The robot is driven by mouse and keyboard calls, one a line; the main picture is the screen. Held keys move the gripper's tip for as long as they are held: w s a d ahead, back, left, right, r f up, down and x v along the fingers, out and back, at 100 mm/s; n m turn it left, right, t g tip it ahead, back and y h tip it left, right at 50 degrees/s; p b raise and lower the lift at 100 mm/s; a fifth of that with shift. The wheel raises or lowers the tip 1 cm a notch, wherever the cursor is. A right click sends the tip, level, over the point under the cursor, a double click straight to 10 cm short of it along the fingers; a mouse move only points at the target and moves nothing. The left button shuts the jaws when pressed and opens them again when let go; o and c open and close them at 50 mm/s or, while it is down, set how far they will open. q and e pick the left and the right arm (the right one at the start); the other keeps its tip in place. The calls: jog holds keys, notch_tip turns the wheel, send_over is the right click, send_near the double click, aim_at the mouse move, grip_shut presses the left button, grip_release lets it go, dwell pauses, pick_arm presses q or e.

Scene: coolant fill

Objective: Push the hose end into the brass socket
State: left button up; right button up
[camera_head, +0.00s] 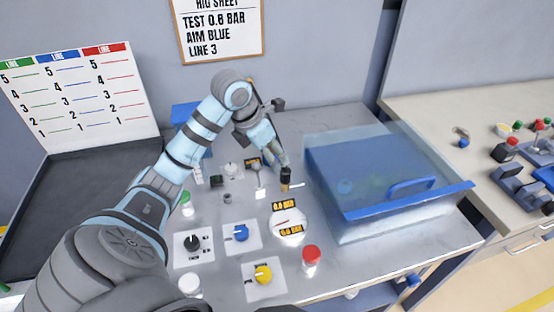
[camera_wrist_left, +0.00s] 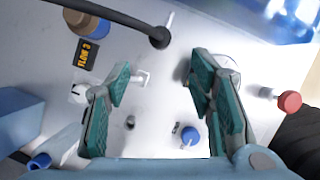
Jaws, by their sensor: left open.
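My left gripper (camera_head: 278,155) is above the back middle of the panel and tilts down. In the left wrist view its two green-padded fingers (camera_wrist_left: 160,88) are apart with nothing between them. A short tan-and-black piece (camera_head: 285,178) stands just below the fingertips. In the wrist view a tan, brass-like cylinder (camera_wrist_left: 90,24) is at the upper left beside a FLOW 3 label (camera_wrist_left: 88,60). A dark, hose-like rod (camera_wrist_left: 118,18) passes over it and ends in a rounded tip beyond the fingers. I cannot tell if this tip is seated in anything. My right gripper is not in view.
A clear-walled tub with blue inside (camera_head: 405,212) stands right of the panel. Blue (camera_head: 241,233) and yellow (camera_head: 263,274) knobs, a red button (camera_head: 311,255) and a gauge (camera_head: 288,222) are at the front. A small lever (camera_head: 258,170) stands near the gripper.

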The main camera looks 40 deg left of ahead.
aim_at(285, 170)
pick_arm(q)
jog(key=shift+s+r, duration=0.1)
jog(key=shift+r, duration=0.1)
jog(key=shift+c, duration=0.6)
